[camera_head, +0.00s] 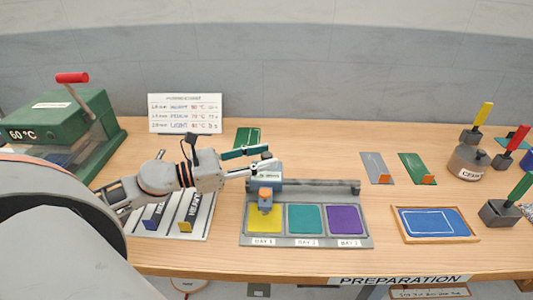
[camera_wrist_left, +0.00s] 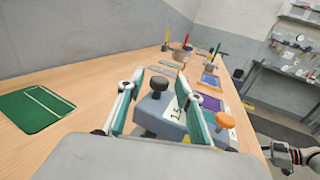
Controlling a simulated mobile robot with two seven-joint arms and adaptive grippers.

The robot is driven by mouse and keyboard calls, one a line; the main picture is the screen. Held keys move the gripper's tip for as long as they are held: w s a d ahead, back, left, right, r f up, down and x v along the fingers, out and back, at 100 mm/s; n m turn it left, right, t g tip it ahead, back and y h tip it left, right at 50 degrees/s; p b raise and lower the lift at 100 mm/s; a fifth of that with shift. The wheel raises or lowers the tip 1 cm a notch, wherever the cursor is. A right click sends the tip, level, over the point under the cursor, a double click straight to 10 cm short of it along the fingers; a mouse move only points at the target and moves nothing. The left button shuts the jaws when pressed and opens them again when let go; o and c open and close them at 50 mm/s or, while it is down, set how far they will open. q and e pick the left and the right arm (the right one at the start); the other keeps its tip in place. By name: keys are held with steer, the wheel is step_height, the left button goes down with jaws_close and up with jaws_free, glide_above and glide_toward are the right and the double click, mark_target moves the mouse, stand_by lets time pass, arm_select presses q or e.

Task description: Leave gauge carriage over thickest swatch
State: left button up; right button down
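The gauge carriage (camera_head: 266,184), a grey block with an orange foot, sits on the rail over the yellow swatch (camera_head: 257,222) at the left of the grey tray. The teal swatch (camera_head: 307,219) and purple swatch (camera_head: 344,219) lie uncovered to its right. Part of my right arm shows at the lower right of the wrist view.
A white board with labelled blocks (camera_head: 186,225) lies left of the tray. A green press (camera_head: 62,130) stands far left. A blue framed panel (camera_head: 432,222), a grey pot (camera_head: 467,162) and handled stamps are at right. A green card (camera_wrist_left: 37,108) lies behind my gripper.

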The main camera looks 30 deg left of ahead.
arm_select(q)
steer(key=shift+w+d, duration=0.45)
steer(key=shift+w, duration=0.15)
jaws_close()
